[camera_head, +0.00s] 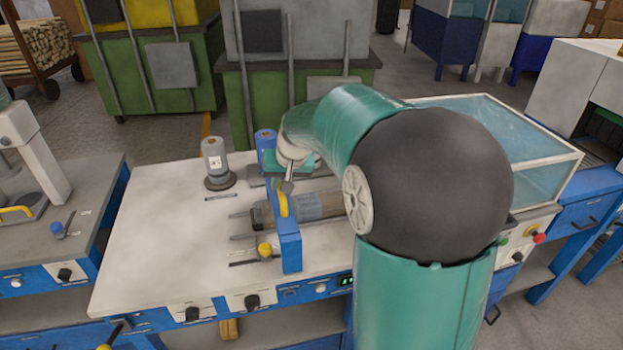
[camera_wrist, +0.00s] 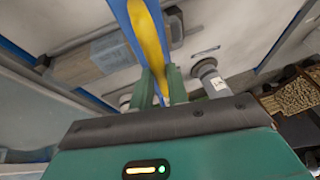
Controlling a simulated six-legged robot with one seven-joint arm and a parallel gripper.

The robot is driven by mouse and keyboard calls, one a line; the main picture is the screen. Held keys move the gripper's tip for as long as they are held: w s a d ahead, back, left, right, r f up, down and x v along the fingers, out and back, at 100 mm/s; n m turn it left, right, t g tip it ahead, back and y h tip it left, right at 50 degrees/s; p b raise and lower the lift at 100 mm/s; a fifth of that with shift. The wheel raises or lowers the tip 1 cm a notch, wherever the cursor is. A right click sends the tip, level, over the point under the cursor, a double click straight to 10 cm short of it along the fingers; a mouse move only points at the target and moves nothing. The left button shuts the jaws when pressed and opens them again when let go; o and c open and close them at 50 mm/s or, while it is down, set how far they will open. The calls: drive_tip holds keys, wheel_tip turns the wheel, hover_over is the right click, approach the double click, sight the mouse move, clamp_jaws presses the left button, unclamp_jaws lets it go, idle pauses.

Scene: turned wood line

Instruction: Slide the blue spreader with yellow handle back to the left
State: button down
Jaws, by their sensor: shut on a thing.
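The blue spreader (camera_head: 289,247) is an upright blue plate across the rails on the white worktable, with a yellow handle (camera_head: 283,204) at its top. My gripper (camera_head: 287,186) reaches down from behind and is shut on the yellow handle. In the wrist view, the handle (camera_wrist: 152,45) runs between the two green fingers (camera_wrist: 160,90), with the blue spreader (camera_wrist: 121,14) beside it. A wooden piece with a grey wrap (camera_head: 322,206) lies on the rails to the right of the spreader. Its right end is hidden by my arm.
The worktable's left part (camera_head: 160,230) is clear. A glass-topped case (camera_head: 530,140) stands right.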

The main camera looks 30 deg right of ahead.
drive_tip(key=w+a, duration=0.3)
drive_tip(key=a, duration=1.1)
drive_tip(key=w+a, duration=0.4)
drive_tip(key=a, duration=1.1)
drive_tip(key=shift+w+a+r, duration=0.15)
drive_tip(key=shift+w, duration=0.15)
drive_tip(key=shift+a, duration=0.15)
drive_tip(key=c, duration=1.4)
unclamp_jaws()
drive_tip(key=shift+w+a, duration=0.1)
drive_tip(key=shift+o, duration=0.2)
drive_tip(key=v, duration=1.3)
drive_tip(key=shift+s+d+r, duration=0.25)
drive_tip(key=shift+d+r, duration=0.05)
